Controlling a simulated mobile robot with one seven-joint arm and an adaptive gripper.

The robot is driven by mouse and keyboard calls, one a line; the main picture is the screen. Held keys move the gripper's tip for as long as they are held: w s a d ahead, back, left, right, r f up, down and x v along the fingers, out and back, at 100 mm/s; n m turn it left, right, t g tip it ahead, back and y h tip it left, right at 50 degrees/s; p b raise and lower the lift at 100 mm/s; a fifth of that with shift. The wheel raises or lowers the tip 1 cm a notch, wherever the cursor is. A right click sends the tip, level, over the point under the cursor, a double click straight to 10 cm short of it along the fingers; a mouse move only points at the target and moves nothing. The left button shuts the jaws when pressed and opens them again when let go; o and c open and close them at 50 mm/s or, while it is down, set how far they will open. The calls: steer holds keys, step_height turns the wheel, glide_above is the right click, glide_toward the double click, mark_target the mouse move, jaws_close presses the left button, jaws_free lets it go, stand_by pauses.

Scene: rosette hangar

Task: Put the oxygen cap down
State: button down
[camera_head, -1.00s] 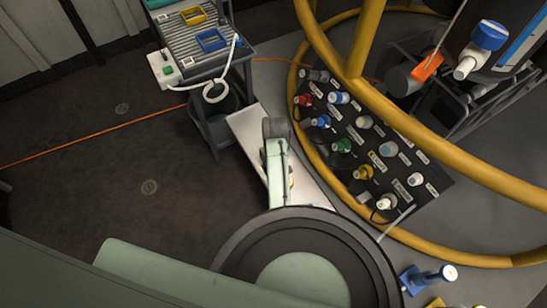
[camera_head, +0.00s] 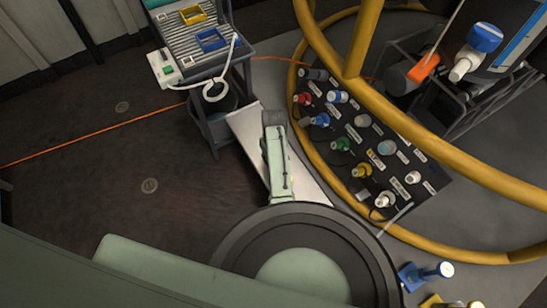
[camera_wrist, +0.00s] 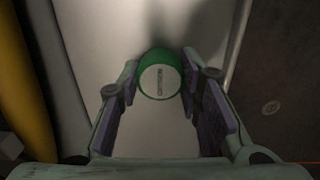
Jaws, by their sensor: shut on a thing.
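The oxygen cap (camera_wrist: 160,77) is green with a white, lettered round face. In the wrist view it sits between the fingertips of my gripper (camera_wrist: 160,68), which is shut on it. A pale flat surface (camera_wrist: 135,30) lies beyond the cap, with a dark shadow on it to the cap's upper right. I cannot tell whether the cap touches that surface. In the head view my arm reaches over a white ledge (camera_head: 247,123), and the gripper and cap are hidden there.
A dark panel (camera_head: 435,188) with several coloured, labelled fittings lies right of the ledge. A yellow rail (camera_head: 440,150) curves around it. A grey cart (camera_head: 200,62) with a yellow and a blue tray stands at upper left. An orange cable (camera_head: 95,131) crosses the floor.

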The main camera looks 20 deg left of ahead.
steer(key=c, duration=1.2)
jaws_free()
steer(key=shift+o, duration=0.2)
